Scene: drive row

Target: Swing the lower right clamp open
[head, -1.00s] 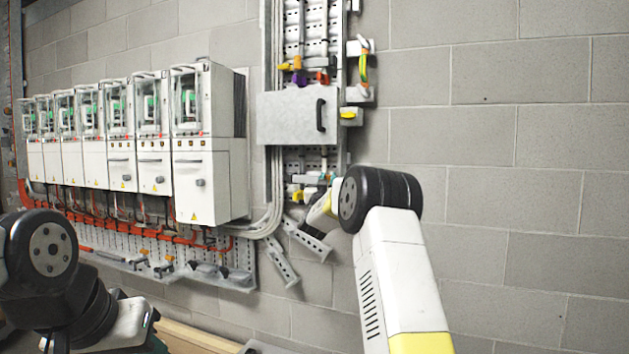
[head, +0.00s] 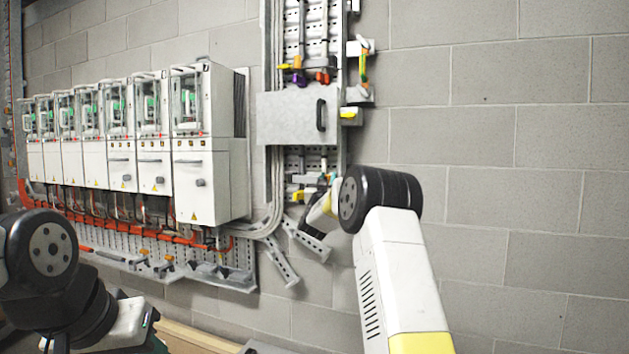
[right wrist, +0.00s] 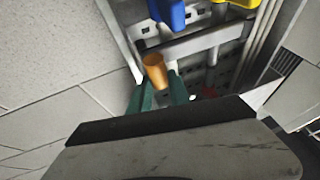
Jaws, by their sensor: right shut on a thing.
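In the right wrist view an orange cylindrical handle (right wrist: 155,70) stands between the green fingertips of my right gripper (right wrist: 161,88). The gripper is shut on this handle, which I take to be the lower right clamp's. In the head view my right gripper (head: 314,198) is at the lower part of the wall rail, under the grey cover box, and my own wrist partly hides it. The clamp's arm and its swing angle cannot be made out.
The grey cover box (head: 298,116) with a black handle is above my right gripper. Coloured handles sit above it, with a yellow one (head: 348,113) at its right. A row of white drive cabinets (head: 208,180) is to the left. The block wall (head: 510,200) at right is bare.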

